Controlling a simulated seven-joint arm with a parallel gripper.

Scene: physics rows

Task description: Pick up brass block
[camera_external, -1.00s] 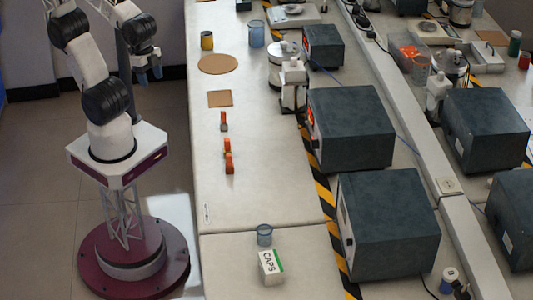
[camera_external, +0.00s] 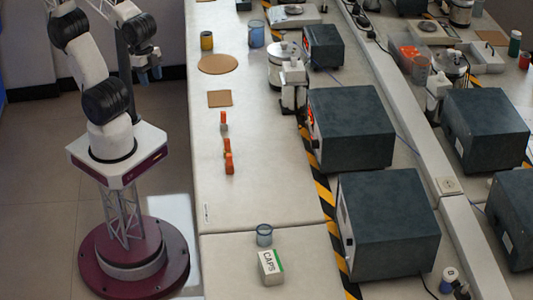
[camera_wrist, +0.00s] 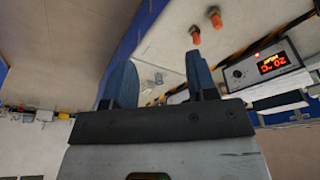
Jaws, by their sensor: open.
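No block is plainly brass in these views. Small orange-topped pieces stand in a rough line on the bench: a far one on a grey lower part (camera_external: 223,121), and a near pair (camera_external: 229,163) close together or touching. Two orange pieces, one higher (camera_wrist: 214,17) and one lower (camera_wrist: 195,36), show beyond my fingers in the wrist view. I cannot tell whether any of them is the brass block. My gripper (camera_external: 148,75) is open and empty, left of the bench and apart from these pieces. Its two blue fingers (camera_wrist: 160,65) stand wide apart in the wrist view.
The bench (camera_external: 265,185) holds a square brown mat (camera_external: 220,98), a round brown mat (camera_external: 218,64), a yellow can (camera_external: 207,40), blue-rimmed beakers and a CAPS box (camera_external: 271,267). Large dark instrument boxes (camera_external: 350,128) line the right. The bench's middle is mostly clear.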

